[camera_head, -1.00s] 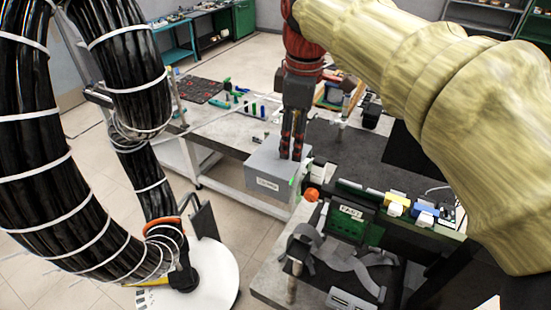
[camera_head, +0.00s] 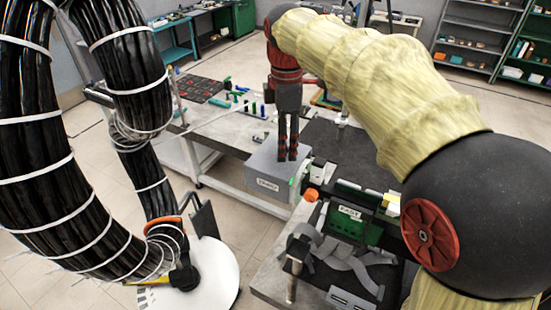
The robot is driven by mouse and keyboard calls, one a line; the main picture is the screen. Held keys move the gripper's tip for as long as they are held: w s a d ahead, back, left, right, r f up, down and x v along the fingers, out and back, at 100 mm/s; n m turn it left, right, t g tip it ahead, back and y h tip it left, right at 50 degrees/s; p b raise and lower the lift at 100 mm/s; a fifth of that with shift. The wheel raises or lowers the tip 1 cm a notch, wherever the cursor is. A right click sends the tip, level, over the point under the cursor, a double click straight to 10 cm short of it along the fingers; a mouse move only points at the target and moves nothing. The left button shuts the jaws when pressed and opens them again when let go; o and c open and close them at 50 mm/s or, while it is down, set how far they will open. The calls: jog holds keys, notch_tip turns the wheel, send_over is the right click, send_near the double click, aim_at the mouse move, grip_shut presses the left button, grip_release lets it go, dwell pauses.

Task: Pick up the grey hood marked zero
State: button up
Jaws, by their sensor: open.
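A grey box-shaped hood (camera_head: 262,171) with a small white label on its front sits at the near edge of the light table, in the middle of the camera_head view. The label is too small to read surely. My gripper (camera_head: 287,157) points down over the right part of the hood's top, with its dark red-and-black fingers open. The fingertips overlap the hood's top and rear edge in the picture; I cannot tell whether they touch it. Nothing shows held between the fingers.
A green-fronted unit with a white label (camera_head: 347,222) and an orange knob (camera_head: 312,194) stand right of the hood, on the nearer bench. Small coloured pegs (camera_head: 240,97) and a dark board (camera_head: 198,89) lie behind left.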

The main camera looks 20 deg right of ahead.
jog(key=shift+f, duration=0.65)
jog(key=shift+c, duration=0.4)
grip_shut()
